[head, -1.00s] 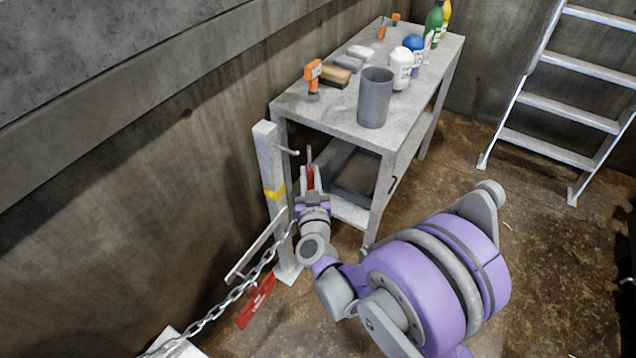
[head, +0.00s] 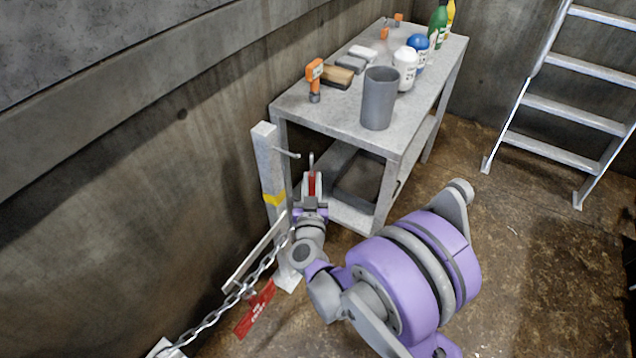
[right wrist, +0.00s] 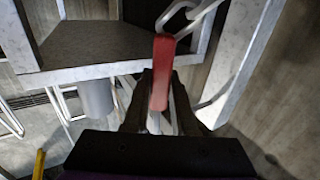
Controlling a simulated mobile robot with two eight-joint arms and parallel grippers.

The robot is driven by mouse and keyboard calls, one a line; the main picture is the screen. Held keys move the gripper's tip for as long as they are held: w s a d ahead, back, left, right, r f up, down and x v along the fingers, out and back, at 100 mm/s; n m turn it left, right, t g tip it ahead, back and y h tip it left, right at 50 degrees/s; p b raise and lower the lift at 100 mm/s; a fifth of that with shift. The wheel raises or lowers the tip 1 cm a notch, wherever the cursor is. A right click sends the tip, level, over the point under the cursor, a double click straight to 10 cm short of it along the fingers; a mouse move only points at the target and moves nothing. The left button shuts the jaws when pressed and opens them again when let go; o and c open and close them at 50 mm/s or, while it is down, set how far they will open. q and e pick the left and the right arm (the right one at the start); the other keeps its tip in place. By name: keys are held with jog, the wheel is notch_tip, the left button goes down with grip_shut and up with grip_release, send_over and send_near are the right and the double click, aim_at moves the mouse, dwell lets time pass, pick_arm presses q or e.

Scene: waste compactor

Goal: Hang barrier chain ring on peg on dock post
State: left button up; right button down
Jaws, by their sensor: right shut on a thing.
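The dock post (head: 266,165) is a pale upright with a yellow band, standing by the left wall. Its peg (head: 288,154) is a thin rod sticking out right near the top. My right gripper (head: 313,190) is shut on a red grip (head: 312,184), just right of the post. A grey metal ring (head: 311,160) rises above the grip, beside the peg and seemingly apart from it. In the right wrist view, the red grip (right wrist: 162,75) stands between the fingers, with metal links at its top. The barrier chain (head: 235,297) runs down left from near the gripper. My left gripper is out of view.
A grey workbench (head: 340,123) behind the post carries a grey cup (head: 379,98), an orange tool (head: 315,80) and bottles. A red sign (head: 254,311) hangs by the chain. A metal ladder (head: 566,108) stands right. Floor between is clear.

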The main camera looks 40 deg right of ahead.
jog(key=w+a+f+b, duration=0.1)
jog(key=w+a, duration=0.1)
jog(key=w, duration=0.4)
jog(key=shift+a+f, duration=0.25)
jog(key=shift+f, duration=0.05)
dwell(0.4)
dwell(0.6)
jog(key=c, duration=0.6)
grip_release()
jog(key=shift+c, duration=0.2)
jog(key=p+v, duration=0.1)
jog(key=v, duration=0.9)
jog(key=shift+s+a, duration=0.25)
jog(key=shift+a, duration=0.05)
jog(key=shift+r, duration=0.1)
